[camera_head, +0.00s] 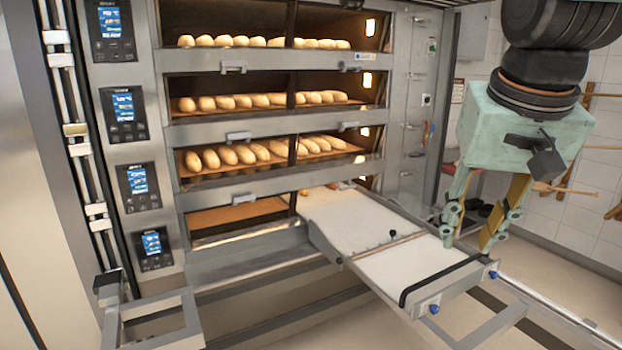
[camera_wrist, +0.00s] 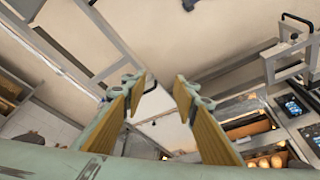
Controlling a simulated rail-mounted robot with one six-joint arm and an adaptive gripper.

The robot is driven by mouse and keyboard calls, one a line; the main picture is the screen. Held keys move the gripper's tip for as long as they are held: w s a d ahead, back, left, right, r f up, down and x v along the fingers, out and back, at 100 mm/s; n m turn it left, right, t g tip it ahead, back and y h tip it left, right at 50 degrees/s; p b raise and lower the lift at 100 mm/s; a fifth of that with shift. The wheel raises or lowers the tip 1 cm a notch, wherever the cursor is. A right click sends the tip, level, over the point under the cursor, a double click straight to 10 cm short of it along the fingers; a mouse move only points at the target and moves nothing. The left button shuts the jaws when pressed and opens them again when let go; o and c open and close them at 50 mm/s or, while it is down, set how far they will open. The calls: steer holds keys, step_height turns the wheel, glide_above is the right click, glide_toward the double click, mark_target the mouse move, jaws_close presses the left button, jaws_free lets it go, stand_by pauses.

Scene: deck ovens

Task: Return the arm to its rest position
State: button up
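My gripper (camera_head: 472,222) hangs at the right in the head view, pointing down, above and beyond the right end of the loader. Its two fingers with yellow-brown pads are spread apart and nothing is between them. In the wrist view the gripper (camera_wrist: 160,98) also shows open and empty, with pale floor and part of the white loader belt beyond the fingertips.
The deck oven (camera_head: 237,137) stands at the left and middle, with loaves (camera_head: 238,154) on its upper three decks. The visible left part of the lowest deck (camera_head: 238,214) is bare. Control panels (camera_head: 123,115) line its left side. Metal rails (camera_head: 560,312) run at the front right.

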steer(key=s+a+f+n, duration=0.1)
steer(key=s+a+f, duration=0.1)
steer(key=s, duration=0.8)
steer(key=s+a+f+n, duration=0.1)
steer(key=s+f, duration=0.3)
steer(key=s, duration=0.6)
steer(key=shift+a+n+y, duration=0.3)
steer(key=shift+a+n, duration=0.1)
steer(key=shift+a, duration=0.35)
